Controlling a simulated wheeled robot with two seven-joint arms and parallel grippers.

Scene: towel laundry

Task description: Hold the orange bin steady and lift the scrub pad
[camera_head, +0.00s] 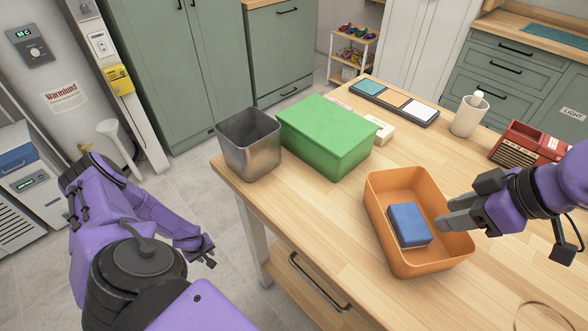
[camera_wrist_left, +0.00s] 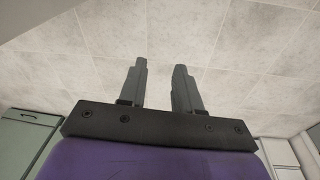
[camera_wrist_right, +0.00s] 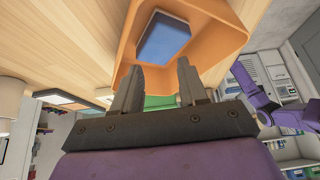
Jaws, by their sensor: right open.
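The orange bin (camera_head: 388,187) stands on the wooden table in the head view, and it also shows in the right wrist view (camera_wrist_right: 215,68). The scrub pad (camera_head: 409,224) is a blue block with a pale lower edge, lying on the bin's floor. It also shows in the right wrist view (camera_wrist_right: 164,38). My right gripper (camera_head: 446,219) is open and empty at the bin's right rim; its fingers (camera_wrist_right: 158,75) point toward the bin. I cannot tell whether they touch the rim. My left gripper (camera_head: 208,253) is off the table's left side, open and empty above the floor (camera_wrist_left: 157,65).
A green box (camera_head: 328,133) and a metal bin (camera_head: 249,145) stand at the table's far left corner. The tabletop left of the orange bin is clear.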

